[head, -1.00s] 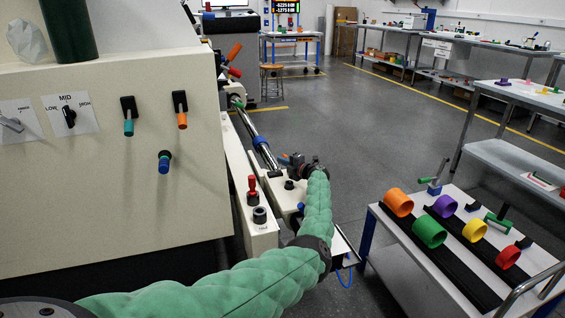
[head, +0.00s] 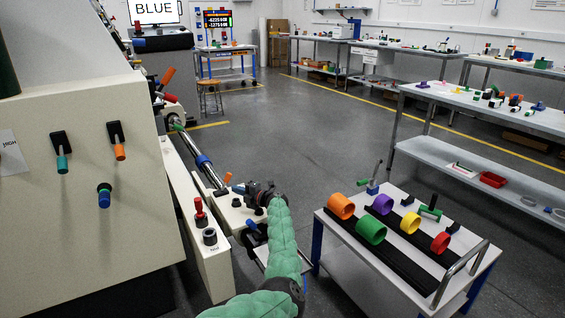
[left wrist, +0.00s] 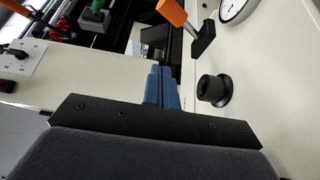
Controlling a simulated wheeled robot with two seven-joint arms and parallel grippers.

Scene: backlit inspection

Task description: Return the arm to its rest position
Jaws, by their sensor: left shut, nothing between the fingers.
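My left arm, in a green padded sleeve, comes up from the bottom of the head view. My left gripper (head: 240,188) is beside the rod and carriage of the cream machine (head: 95,225), its blue fingers pointing left. In the left wrist view its blue fingers (left wrist: 162,88) are together with nothing between them. Beyond them in that view are an orange-handled lever (left wrist: 173,12), a black knob (left wrist: 214,90) and part of a white round gauge (left wrist: 237,8). I cannot tell how close the fingertips are to the machine. My right gripper is not in view.
A red-topped knob (head: 199,212) and a black knob (head: 209,237) stand on the machine's ledge left of my arm. A white cart (head: 345,262) with coloured rings stands close on the right. Open grey floor (head: 300,135) lies beyond.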

